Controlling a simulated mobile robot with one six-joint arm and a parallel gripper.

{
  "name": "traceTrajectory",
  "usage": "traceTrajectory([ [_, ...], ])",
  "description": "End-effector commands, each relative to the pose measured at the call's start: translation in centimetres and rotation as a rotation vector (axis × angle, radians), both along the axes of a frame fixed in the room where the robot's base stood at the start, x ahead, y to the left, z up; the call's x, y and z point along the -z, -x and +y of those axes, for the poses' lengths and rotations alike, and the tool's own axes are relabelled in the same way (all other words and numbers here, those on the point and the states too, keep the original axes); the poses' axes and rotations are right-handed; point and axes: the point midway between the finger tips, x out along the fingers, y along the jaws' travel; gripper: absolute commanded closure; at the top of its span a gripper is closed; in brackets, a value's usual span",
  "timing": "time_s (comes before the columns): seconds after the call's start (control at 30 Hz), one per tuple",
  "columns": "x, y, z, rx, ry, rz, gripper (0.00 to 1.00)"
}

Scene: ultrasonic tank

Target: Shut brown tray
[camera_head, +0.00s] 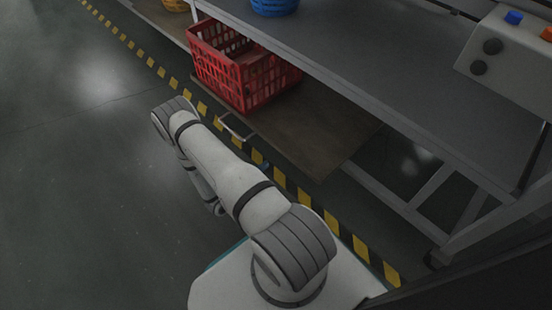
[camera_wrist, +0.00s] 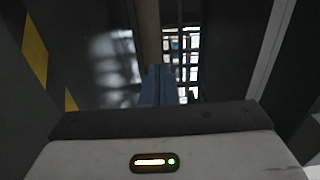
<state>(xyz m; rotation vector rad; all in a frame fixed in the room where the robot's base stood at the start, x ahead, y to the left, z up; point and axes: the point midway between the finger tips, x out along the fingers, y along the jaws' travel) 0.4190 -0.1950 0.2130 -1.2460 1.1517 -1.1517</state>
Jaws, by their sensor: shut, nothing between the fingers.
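The brown tray (camera_head: 325,130) is a flat pull-out board under the grey workbench. It sticks out from beneath the bench top, with a pale bar handle (camera_head: 236,131) on its front edge. A red crate (camera_head: 240,85) stands on its left part. My gripper (camera_wrist: 158,72) shows in the wrist view as blue fingers held together with nothing between them. In the head view my arm hides most of it; a small dark blue bit shows beside the tray's front edge. I cannot tell whether it touches the tray.
The grey workbench top (camera_head: 370,65) overhangs the tray, with a control box (camera_head: 510,55) at right and a blue basket (camera_head: 274,5) at the back. Bench legs and braces (camera_head: 430,188) stand at right. Yellow-black floor tape (camera_head: 330,222) runs along the bench. Open floor lies left.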

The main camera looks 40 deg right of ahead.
Motion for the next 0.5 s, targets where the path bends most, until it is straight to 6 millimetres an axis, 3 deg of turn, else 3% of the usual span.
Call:
traceTrajectory([
  [0.2,0.3,-0.2,-4.1,0.005,0.0,-0.001,1.0],
  [0.5,0.1,-0.6,-7.3,0.001,-0.001,-0.001,1.0],
])
